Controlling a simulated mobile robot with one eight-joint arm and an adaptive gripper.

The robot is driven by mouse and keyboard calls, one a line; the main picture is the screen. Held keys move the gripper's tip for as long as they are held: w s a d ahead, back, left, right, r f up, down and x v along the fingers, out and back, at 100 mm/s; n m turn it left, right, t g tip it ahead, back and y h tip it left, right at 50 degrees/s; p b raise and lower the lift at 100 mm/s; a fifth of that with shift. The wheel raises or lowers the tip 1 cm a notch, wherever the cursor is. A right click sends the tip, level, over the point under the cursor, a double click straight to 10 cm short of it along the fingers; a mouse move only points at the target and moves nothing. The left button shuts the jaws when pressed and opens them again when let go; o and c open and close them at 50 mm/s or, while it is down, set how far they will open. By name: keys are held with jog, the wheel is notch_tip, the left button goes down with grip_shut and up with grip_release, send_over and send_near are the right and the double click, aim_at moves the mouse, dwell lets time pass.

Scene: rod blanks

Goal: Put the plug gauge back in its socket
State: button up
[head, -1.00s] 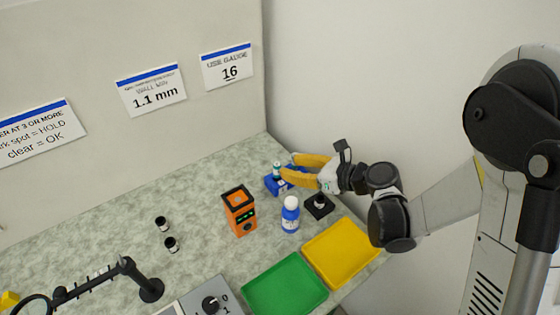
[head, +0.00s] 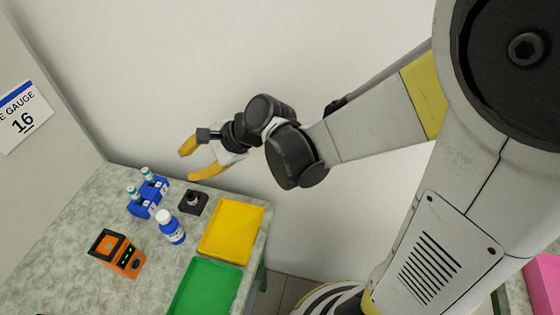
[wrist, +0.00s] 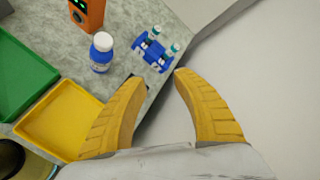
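A blue stand (head: 140,210) at the table's back corner holds two upright gauges with teal tops, a rear one (head: 147,174) and a front one (head: 133,193). Both sit in the stand; whether they are fully seated is too small to tell. The wrist view also shows the stand (wrist: 152,54) with both gauges, beyond my fingertips. My gripper (head: 191,160) is open and empty, apart from the stand and to its right in the head view. In the wrist view nothing is between its yellow fingers (wrist: 161,77).
A black square block (head: 193,202) with a short post stands beside the blue stand. A white-capped blue bottle (head: 170,228), an orange device (head: 117,253), a yellow tray (head: 231,230) and a green tray (head: 205,289) are nearby. A wall is behind my arm.

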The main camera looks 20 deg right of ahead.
jog(key=s+d+r+n+h, duration=0.2)
jog(key=s+d+n+h, duration=0.2)
jog(key=s+d+n, duration=0.2)
jog(key=s+d+r+n+t+h, duration=0.1)
jog(key=s+d+r+n+h, duration=0.2)
jog(key=s+d+n, duration=0.4)
jog(key=d+n+h, duration=0.1)
jog(key=d+n, duration=0.1)
jog(key=d, duration=0.2)
jog(key=shift+s+d+r, duration=0.15)
jog(key=shift+s, duration=0.05)
